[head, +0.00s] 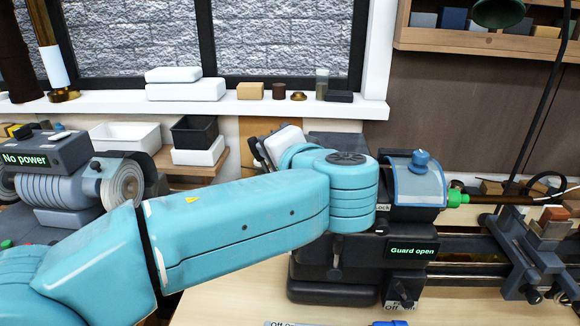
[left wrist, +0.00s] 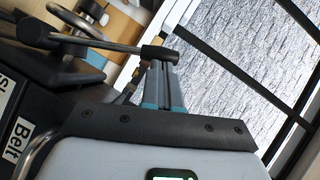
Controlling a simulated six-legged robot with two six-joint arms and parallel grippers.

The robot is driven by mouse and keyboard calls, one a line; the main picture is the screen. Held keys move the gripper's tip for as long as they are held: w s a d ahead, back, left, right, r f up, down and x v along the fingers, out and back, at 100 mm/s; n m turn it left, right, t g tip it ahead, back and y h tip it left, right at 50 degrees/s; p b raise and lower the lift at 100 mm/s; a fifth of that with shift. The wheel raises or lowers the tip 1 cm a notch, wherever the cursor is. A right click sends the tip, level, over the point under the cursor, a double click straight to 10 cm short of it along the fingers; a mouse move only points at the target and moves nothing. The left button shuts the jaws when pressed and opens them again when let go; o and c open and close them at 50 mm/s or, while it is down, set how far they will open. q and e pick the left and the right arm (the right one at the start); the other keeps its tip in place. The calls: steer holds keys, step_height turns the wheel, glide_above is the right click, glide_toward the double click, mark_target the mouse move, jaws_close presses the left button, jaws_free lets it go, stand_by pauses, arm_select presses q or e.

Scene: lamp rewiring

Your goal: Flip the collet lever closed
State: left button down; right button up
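The dark lathe (head: 330,285) stands on the bench, with a lit "Guard open" sign on its front. My left arm reaches across to its left end and hides part of the headstock in the head view. In the left wrist view, a dark lever (left wrist: 105,42) with a thick round end crosses just past my left gripper (left wrist: 161,68); it appears to be the collet lever. The teal and grey fingers are close together, with only a thin line between them. Their tips are at the lever's end; contact cannot be told. My right gripper is out of view.
A blue-framed clear guard (head: 415,182) is on top of the lathe. A green-tipped part (head: 457,198) extends right from it. A grinder-like machine (head: 80,185) marked "No power" stands left. White bins (head: 125,137) stand behind.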

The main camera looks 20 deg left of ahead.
arm_select(q)
steer(key=a+n+b, duration=0.1)
steer(key=s+a+f+h+b, duration=0.1)
steer(key=a, duration=0.1)
steer(key=a+n+h+b, duration=0.1)
steer(key=b, duration=0.1)
steer(key=shift+s+a+f+n, duration=0.15)
steer(key=shift+a+f+n, duration=0.1)
steer(key=shift+f+n, duration=0.1)
stand_by(0.3)
